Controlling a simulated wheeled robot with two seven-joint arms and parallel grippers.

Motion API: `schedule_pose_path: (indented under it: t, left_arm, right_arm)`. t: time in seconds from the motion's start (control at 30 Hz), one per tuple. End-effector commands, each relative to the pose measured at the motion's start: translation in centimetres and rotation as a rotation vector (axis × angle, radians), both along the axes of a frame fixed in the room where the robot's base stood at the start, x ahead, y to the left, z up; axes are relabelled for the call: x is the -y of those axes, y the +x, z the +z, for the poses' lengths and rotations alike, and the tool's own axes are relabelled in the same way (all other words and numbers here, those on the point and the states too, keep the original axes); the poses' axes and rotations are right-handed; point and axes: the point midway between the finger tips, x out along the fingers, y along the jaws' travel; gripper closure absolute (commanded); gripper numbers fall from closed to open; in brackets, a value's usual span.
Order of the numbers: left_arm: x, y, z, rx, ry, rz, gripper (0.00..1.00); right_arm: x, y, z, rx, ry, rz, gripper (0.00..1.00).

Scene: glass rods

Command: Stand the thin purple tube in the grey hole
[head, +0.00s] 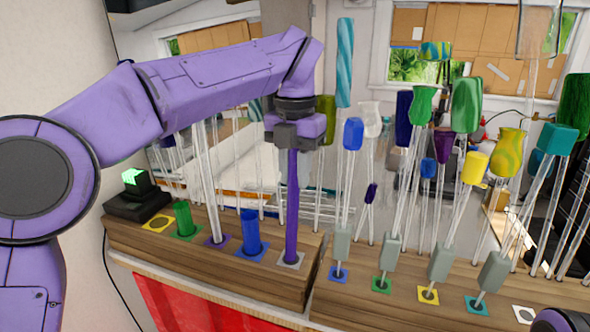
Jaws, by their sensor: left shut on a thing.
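The thin purple tube (291,205) hangs upright below my left gripper (292,145), which is shut on its upper end. The tube's lower end meets the grey square (298,259) around the grey hole, at the right end of the left wooden block. I cannot tell how deep the tube's end sits, as the tube covers the hole. My right gripper is not in view; only a bit of my right arm shows at the bottom right corner.
On the same wooden block (200,262) stand a short green tube (183,218) and a blue tube (250,230). The yellow-ringed hole (157,224) is empty. A black box (137,205) with a green light is at left. Tall glass rods with coloured tops crowd the right.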

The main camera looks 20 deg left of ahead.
Motion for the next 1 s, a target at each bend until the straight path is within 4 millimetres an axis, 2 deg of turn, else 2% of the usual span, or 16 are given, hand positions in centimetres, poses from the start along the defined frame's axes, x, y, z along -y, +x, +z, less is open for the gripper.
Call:
schedule_pose_path:
  t: [1.0]
  left_arm:
    - [-0.1, 0.1, -1.6, 0.006, 0.001, -0.002, 1.00]
  right_arm:
    - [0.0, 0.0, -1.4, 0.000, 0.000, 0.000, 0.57]
